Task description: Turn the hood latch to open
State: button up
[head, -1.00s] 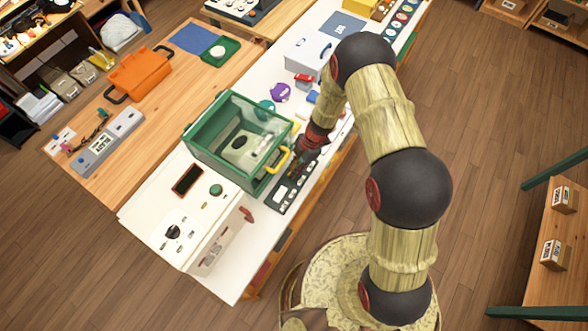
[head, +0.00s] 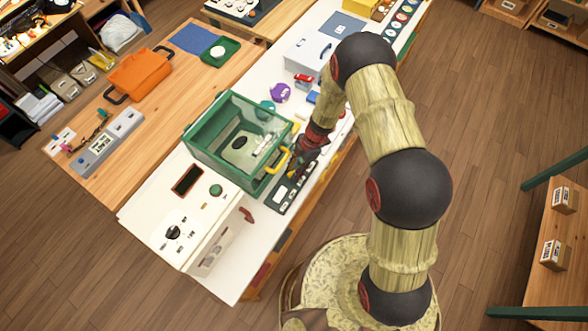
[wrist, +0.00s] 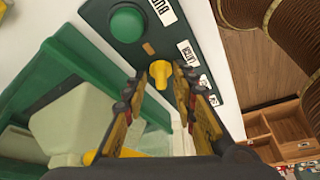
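The latch is a yellow knob (wrist: 160,72) on a dark green panel (wrist: 140,50), beside a label reading LATCH in the wrist view. My gripper (wrist: 159,84) is open, with one fingertip on each side of the knob; I cannot tell if either touches it. In the head view my gripper (head: 298,166) is low over the dark panel (head: 283,192) in front of the hood. The hood (head: 226,118) is a green-framed clear box with a yellow handle (head: 279,160). The knob cannot be made out in the head view.
A green button (wrist: 127,22) sits on the panel near the knob. A white box with a dial (head: 173,233) stands to the left of the hood. A purple item (head: 280,93) and other small things lie beyond my gripper. A wooden floor is at the right.

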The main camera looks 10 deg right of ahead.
jog(key=shift+o, duration=0.2)
jog(key=v, duration=1.2)
jog(key=shift+c, duration=0.2)
